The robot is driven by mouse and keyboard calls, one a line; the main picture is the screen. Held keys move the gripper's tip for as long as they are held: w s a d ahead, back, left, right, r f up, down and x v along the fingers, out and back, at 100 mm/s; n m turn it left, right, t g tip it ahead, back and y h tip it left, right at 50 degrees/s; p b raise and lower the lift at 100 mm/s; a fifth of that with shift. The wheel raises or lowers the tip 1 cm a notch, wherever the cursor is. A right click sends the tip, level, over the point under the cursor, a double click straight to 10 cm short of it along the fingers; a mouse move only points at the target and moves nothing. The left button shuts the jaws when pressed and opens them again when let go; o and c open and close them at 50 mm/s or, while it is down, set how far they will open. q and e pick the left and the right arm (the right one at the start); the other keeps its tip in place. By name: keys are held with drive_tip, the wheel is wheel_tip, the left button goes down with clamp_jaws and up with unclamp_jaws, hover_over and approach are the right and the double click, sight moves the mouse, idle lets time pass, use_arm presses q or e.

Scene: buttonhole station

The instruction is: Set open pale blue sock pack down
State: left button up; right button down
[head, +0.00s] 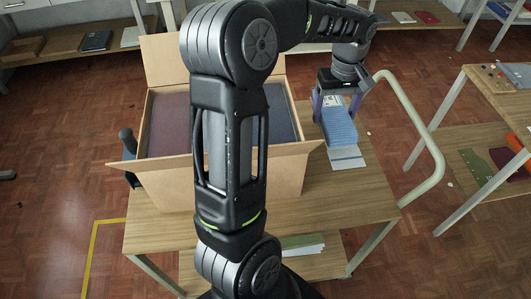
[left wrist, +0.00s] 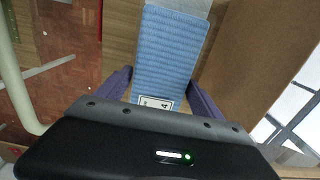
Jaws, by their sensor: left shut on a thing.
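The pale blue sock pack (head: 338,127) is at the right of the large open cardboard box (head: 284,182), over the wooden cart top (head: 345,203). It has ribbed blue fabric, a white label near my gripper and a pale grey end away from it. My left gripper (head: 336,106) is shut on the pack, with a purple finger at each side. The left wrist view shows the pack (left wrist: 168,50) between the fingers. I cannot tell whether its underside touches the cart top. My right gripper is not in view.
The box's right flap reaches close to the pack. A pale curved rail (head: 413,112) rises at the cart's right end. The cart top is clear in front of the pack. A second table (head: 503,95) stands at the right, and shelves line the back.

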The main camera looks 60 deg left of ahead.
use_arm(q)
drive_tip(key=shift+f, duration=3.1)
drive_tip(key=shift+f, duration=1.9)
drive_tip(key=shift+f, duration=0.1)
drive_tip(key=shift+f, duration=0.15)
drive_tip(key=o, duration=1.5)
drive_tip(key=shift+r, duration=0.2)
